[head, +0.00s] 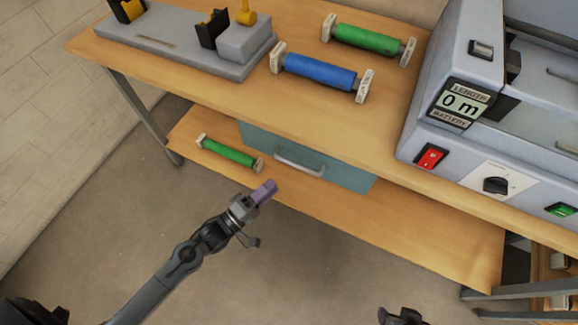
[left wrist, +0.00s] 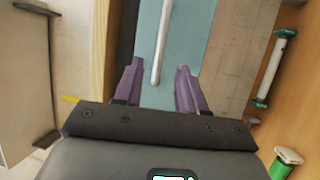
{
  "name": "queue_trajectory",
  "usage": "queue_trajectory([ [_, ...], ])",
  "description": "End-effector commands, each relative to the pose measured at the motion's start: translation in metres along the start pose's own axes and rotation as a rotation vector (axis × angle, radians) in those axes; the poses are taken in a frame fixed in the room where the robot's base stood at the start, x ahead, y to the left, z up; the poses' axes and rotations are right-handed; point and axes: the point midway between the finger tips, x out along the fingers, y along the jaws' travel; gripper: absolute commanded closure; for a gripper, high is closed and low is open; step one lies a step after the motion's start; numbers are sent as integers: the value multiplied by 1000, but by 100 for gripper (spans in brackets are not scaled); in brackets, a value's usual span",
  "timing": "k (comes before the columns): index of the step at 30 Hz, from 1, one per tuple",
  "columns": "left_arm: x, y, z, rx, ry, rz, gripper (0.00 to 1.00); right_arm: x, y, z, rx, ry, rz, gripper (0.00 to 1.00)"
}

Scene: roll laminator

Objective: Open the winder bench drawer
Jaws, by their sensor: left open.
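The winder bench drawer (head: 345,176) has a teal front under the wooden bench top and looks shut. Its pale bar handle (head: 299,164) runs along the front. My left gripper (head: 264,191) has purple fingers and is in front of the drawer, a little to the left of and below the handle in the head view. In the left wrist view the open left gripper (left wrist: 158,86) faces the teal drawer front (left wrist: 188,30), with the handle (left wrist: 161,42) lined up between its fingers; whether they reach around it is unclear. My right gripper (head: 400,316) shows only partly at the bottom edge.
A green roll (head: 230,153) lies on the lower shelf left of the drawer. On the bench top are a blue roll (head: 318,72), another green roll (head: 367,39), a grey winder (head: 180,45) and the laminator (head: 440,140) at right. The floor before the bench is clear.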

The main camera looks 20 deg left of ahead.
Motion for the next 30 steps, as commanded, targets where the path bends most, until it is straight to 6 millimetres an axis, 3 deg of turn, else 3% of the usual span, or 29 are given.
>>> queue_trajectory([
  [15, 77, -2, 1, 0, 0, 1, 60, 22, 0, 7, 0, -2, 1, 43],
  [22, 93, -1, 1, -1, 1, -1, 60, 25, 0, 8, -1, -2, 2, 43],
  [30, 95, -1, 1, -1, 1, -1, 60, 25, 0, 8, -1, -1, 2, 43],
])
